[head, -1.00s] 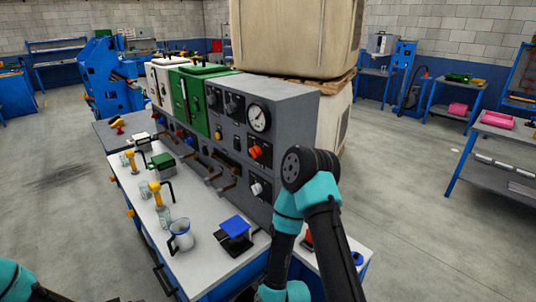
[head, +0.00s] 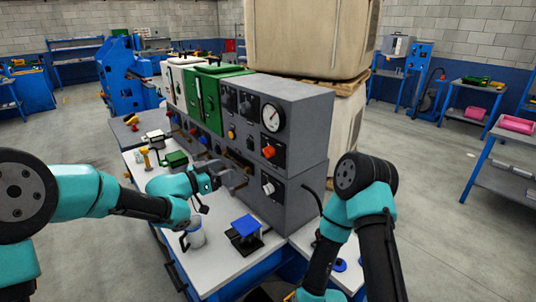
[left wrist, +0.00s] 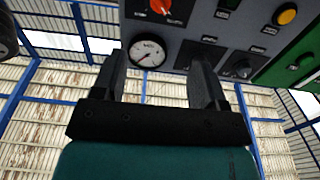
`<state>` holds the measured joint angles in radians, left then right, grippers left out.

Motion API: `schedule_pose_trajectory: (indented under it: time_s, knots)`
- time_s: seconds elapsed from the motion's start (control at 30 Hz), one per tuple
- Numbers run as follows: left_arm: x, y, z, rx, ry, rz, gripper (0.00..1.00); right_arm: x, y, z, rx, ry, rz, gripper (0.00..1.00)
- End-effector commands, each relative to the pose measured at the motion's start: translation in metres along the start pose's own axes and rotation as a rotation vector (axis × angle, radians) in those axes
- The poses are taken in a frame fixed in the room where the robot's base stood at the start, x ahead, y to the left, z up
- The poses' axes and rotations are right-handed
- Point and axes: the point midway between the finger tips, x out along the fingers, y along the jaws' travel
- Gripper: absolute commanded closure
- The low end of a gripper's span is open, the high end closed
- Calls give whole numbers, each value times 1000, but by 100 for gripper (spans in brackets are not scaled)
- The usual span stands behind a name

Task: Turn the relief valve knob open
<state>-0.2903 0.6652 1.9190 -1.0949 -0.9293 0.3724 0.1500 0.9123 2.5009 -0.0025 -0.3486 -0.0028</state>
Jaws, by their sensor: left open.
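The grey panel (head: 305,120) carries an orange-red knob (head: 268,151) below a round white gauge (head: 271,117) and a pale knob (head: 268,188) lower down. The labels are too small to read, so I cannot tell which is the relief valve knob. My left gripper (head: 222,178) is open and empty in front of the panel, left of these knobs and apart from them. In the left wrist view, its fingers (left wrist: 159,72) point up toward the panel, with the orange-red knob (left wrist: 168,8) and gauge (left wrist: 147,52) beyond. My right gripper is outside the frames.
The white bench top (head: 215,262) holds a blue-topped black device (head: 246,226) and a pale jug (head: 194,234) under my left arm. Dark handles and buttons line the panel front. A large crate (head: 310,38) stands behind the panel. My right arm rises at the right.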

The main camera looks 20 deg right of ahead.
Motion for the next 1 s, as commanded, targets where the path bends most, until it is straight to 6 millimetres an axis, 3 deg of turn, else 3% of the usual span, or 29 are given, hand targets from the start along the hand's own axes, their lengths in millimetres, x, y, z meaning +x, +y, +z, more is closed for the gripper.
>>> schedule_pose_trajectory:
  time_s: [0.27, 1.0]
  knots:
    - [14, 0, 0, -1, 0, -1, 34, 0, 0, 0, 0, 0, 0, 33]
    - [135, 0, 1, 0, -1, -1, 34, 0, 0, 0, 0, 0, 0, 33]
